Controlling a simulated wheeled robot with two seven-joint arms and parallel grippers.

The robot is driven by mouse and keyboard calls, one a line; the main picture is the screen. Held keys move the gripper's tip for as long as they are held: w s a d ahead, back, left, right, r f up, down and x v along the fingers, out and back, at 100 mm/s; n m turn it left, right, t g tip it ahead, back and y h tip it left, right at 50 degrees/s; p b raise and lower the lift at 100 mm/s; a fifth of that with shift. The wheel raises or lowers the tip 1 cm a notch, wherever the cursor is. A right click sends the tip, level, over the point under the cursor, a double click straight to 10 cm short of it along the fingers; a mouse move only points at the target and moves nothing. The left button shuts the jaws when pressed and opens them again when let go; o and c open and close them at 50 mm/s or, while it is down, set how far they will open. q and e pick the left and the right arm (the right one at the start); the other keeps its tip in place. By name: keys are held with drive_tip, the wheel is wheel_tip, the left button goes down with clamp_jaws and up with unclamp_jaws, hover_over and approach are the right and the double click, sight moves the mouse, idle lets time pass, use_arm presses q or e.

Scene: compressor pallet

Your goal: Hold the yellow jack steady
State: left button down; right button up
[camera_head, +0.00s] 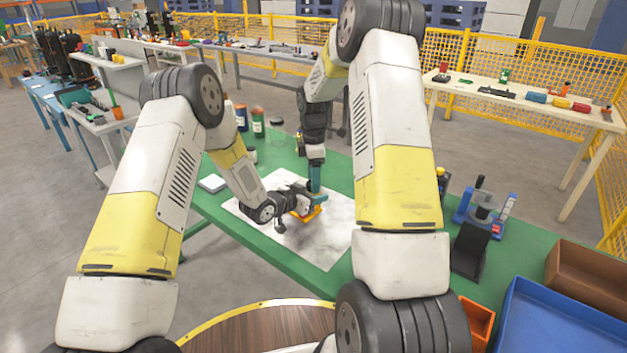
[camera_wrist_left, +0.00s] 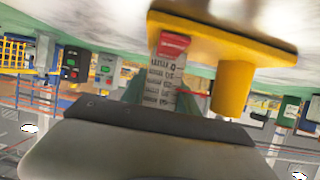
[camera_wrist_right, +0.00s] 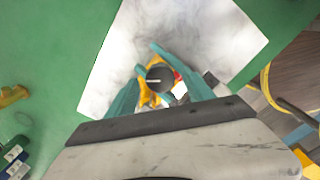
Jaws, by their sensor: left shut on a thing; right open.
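The yellow jack (camera_head: 310,215) stands on the white sheet (camera_head: 325,245) on the green table. My left gripper (camera_head: 298,203) reaches it low from the left. In the left wrist view the jack's yellow plate and post (camera_wrist_left: 234,88) appear upside down, and my left fingers (camera_wrist_left: 162,90) are shut at a white scale with a red end beside the post. My right gripper (camera_head: 317,190) comes down from above. In the right wrist view its open teal fingers (camera_wrist_right: 148,62) straddle a dark round knob (camera_wrist_right: 160,77) over the yellow jack (camera_wrist_right: 146,96); contact is unclear.
A blue fixture (camera_head: 481,208) and a dark angled stand (camera_head: 469,250) are right of the sheet on the green table (camera_head: 350,180). A blue bin (camera_head: 560,320), a brown box (camera_head: 590,275) and an orange bin (camera_head: 477,320) are near right. Cans (camera_head: 258,122) stand behind left.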

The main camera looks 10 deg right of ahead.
drive_tip(key=shift+f, duration=0.35)
clamp_jaws()
drive_tip(key=shift+m, duration=0.4)
drive_tip(key=m, duration=0.5)
drive_tip(key=shift+m, duration=0.4)
drive_tip(key=m, duration=1.2)
drive_tip(key=shift+m, duration=0.3)
drive_tip(key=m, duration=0.6)
